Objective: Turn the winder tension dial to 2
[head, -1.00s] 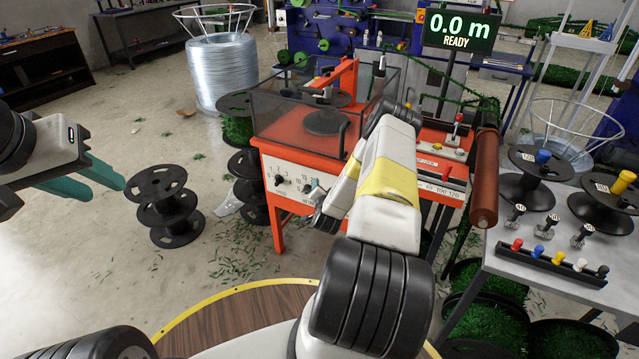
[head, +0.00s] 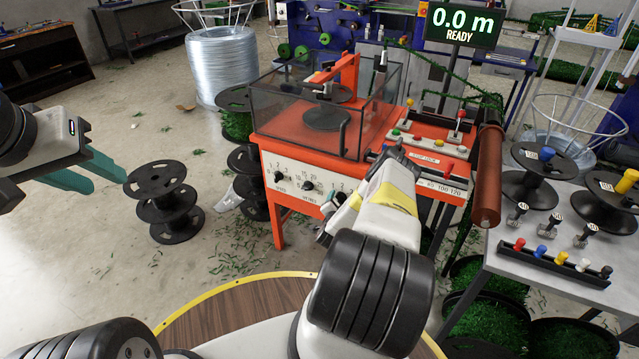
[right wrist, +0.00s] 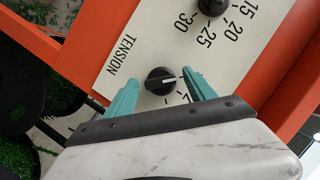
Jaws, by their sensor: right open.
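The tension dial (right wrist: 160,80) is a black round knob with a white pointer line, on the winder's white panel beside the word TENSION. In the right wrist view its pointer faces right, toward one finger. Small scale marks beside it are partly hidden by that finger. My right gripper (right wrist: 160,74) is open, with one teal finger on either side of the dial; I cannot tell whether they touch it. In the head view my right gripper (head: 333,205) is at the panel's right end and hides the dial. My left gripper (head: 108,184) is open and empty, at the left over the floor.
The orange winder (head: 285,130) carries two other black dials (head: 308,186) left of my right gripper. A display (head: 460,25) reads 0.0 m READY. Black spools (head: 160,200) stand at the left. A grey table (head: 560,275) with spools and colored pegs stands at the right.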

